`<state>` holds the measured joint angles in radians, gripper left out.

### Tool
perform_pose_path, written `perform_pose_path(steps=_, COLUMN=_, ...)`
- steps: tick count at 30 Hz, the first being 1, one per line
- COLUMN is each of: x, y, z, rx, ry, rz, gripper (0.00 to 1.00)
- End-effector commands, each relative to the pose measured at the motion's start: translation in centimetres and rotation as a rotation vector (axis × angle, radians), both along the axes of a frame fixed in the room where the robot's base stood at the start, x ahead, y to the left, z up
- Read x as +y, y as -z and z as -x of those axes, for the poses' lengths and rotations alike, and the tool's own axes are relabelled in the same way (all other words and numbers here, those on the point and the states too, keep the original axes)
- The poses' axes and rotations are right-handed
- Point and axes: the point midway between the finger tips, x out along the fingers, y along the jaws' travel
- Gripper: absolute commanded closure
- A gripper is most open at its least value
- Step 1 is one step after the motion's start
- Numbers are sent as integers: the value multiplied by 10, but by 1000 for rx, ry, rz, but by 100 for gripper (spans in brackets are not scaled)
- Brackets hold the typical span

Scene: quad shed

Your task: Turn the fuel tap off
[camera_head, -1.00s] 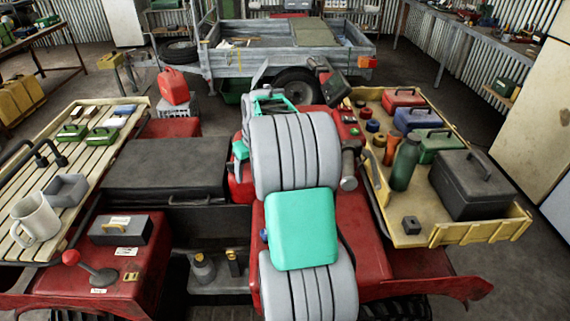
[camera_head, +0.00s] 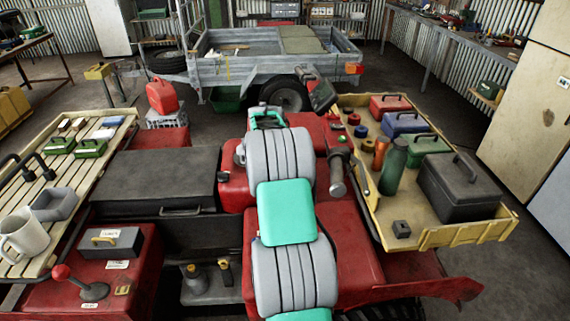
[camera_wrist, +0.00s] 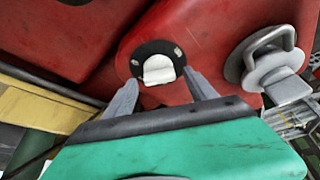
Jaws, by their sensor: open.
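In the wrist view a white flat tab (camera_wrist: 158,70) stands on a round black plate with small pale marks, set in a red panel. It looks like the fuel tap, though its label is not legible. My gripper (camera_wrist: 161,78) is open, with one grey fingertip on each side of the tab's lower end. Whether the fingers touch the tab I cannot tell. In the head view my gripper (camera_head: 267,115) is at the far end of my arm, over the red quad (camera_head: 350,255); its fingertips and the tap are hidden there.
A grey round fitting with a loop (camera_wrist: 270,68) sits close right of the tap in the wrist view. A yellow tray (camera_head: 430,238) with tool boxes and bottles is on the right. A slatted rack (camera_head: 105,137) with a mug is on the left. A trailer (camera_head: 225,68) stands behind.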

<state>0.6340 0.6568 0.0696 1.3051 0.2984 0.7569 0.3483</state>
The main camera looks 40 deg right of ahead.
Motion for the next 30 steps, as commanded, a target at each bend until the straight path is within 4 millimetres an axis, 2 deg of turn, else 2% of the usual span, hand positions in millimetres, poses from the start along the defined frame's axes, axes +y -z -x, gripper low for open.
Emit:
perform_pose_path(steps=8, x=-1, y=3, z=-1, rx=-1, ry=-1, rz=1, gripper=35)
perform_pose_path(steps=30, x=-1, y=3, z=-1, rx=-1, ry=-4, rz=0, gripper=95)
